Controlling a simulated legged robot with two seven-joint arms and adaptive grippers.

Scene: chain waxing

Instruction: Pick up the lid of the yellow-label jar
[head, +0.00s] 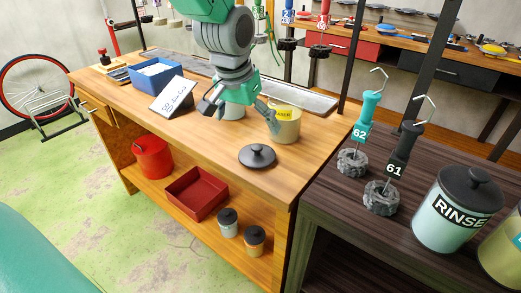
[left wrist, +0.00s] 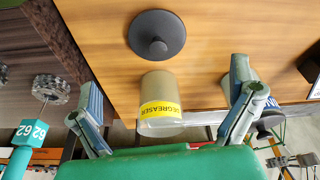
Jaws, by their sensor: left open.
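The jar with the yellow label (head: 288,130) stands upright on the wooden bench. It also shows in the left wrist view (left wrist: 158,88), its label reading "DEGREASER". A round black lid with a knob (head: 257,157) lies flat on the bench, apart from the jar and nearer the bench's front edge. The lid shows whole in the left wrist view (left wrist: 157,28), beyond the jar. My left gripper (head: 240,108) is open with its fingers spread wide above the bench, by the jar. One finger overlaps the jar in the head view; I cannot tell if they touch. My right gripper is out of view.
A white sign (head: 173,99) and a blue bin (head: 150,84) stand left of my gripper. A pale container (head: 232,113) is partly hidden behind it. Bench around the lid is clear.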

